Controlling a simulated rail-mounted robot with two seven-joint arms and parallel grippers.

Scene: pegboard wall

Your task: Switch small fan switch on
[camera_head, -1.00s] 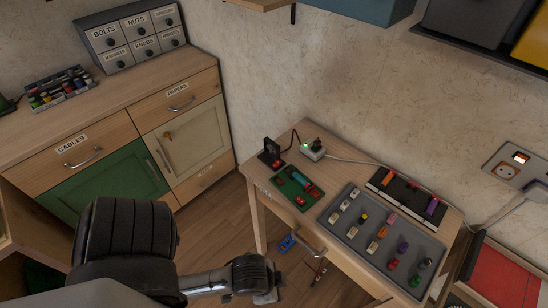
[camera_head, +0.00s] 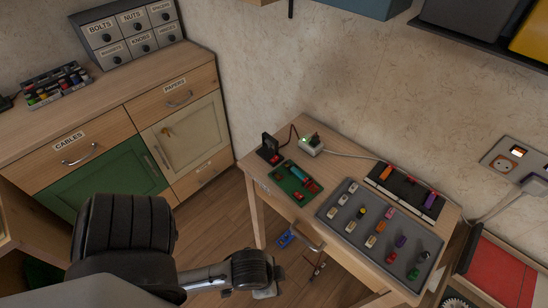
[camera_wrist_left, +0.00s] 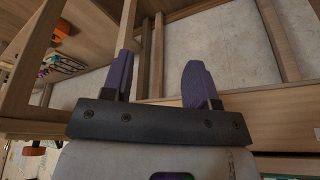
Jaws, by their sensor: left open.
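A small black device (camera_head: 269,150) with a dark upright plate and a red part stands at the back left of the small wooden table; it may be the small fan. A dark cable runs from it to a white power block (camera_head: 312,145) with a green light. A green board (camera_head: 290,184) with red and teal parts lies in front of it. I cannot tell which part is the fan switch. My left arm shows low in the head view, short of the table; its fingers are not clear there. In the left wrist view my left gripper (camera_wrist_left: 158,82) is open and empty, its purple fingers apart.
A grey tray (camera_head: 348,226) of several coloured pieces and a black strip (camera_head: 409,201) fill the table's right side. A wall socket plate (camera_head: 513,160) is at right. A cabinet (camera_head: 178,100) stands at left. In the wrist view, wooden beams (camera_wrist_left: 158,50) are close to the fingers.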

